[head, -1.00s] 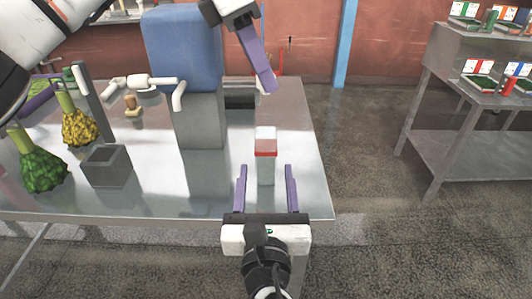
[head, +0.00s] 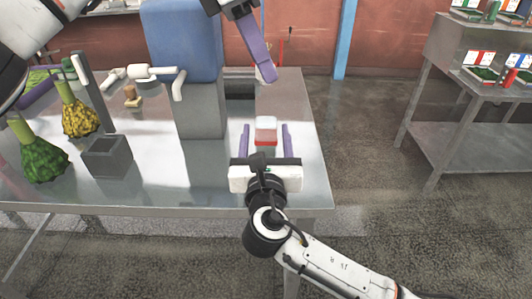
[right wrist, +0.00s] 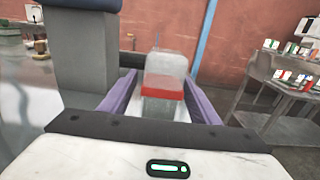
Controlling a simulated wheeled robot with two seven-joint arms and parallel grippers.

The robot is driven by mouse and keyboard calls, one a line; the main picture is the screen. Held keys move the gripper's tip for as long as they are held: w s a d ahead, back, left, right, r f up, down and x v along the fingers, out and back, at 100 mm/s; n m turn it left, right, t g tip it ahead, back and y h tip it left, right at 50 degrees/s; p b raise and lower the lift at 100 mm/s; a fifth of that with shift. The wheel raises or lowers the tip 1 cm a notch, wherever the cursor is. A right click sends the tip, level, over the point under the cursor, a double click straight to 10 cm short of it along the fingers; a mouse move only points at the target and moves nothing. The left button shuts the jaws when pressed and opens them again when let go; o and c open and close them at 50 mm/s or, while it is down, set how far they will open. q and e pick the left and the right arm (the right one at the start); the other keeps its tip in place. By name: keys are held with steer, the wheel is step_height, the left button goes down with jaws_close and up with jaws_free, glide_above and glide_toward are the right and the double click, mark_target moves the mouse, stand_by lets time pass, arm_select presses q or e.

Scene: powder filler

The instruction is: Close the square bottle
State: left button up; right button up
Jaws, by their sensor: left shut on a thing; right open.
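The square bottle (head: 265,122) stands upright near the right end of the metal table. It looks clear, with a red band around it, and it also shows in the right wrist view (right wrist: 166,66). My right gripper (head: 266,128) is open, its purple fingers on either side of the bottle. In the head view a small gap shows between each finger and the bottle. My left gripper (head: 268,76) hangs above and behind the bottle, fingers together and pointing down. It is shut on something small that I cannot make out.
A blue and grey machine (head: 200,105) stands left of the bottle. A grey open box (head: 106,158), a green flask (head: 40,157) and a yellow flask (head: 80,118) are farther left. A metal shelf (head: 455,140) stands apart at the right.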

steer(key=shift+w, duration=0.8)
jaws_close()
arm_select(q)
glide_above(272, 120)
steer(key=a, duration=0.2)
steer(key=shift+s+d+f, duration=0.1)
steer(key=shift+f, duration=1.15)
steer(key=shift+s+f, duration=0.1)
steer(key=shift+f, duration=1.15)
steer(key=shift+f, duration=0.9)
steer(key=shift+f, duration=0.6)
steer(key=o, duration=1.1)
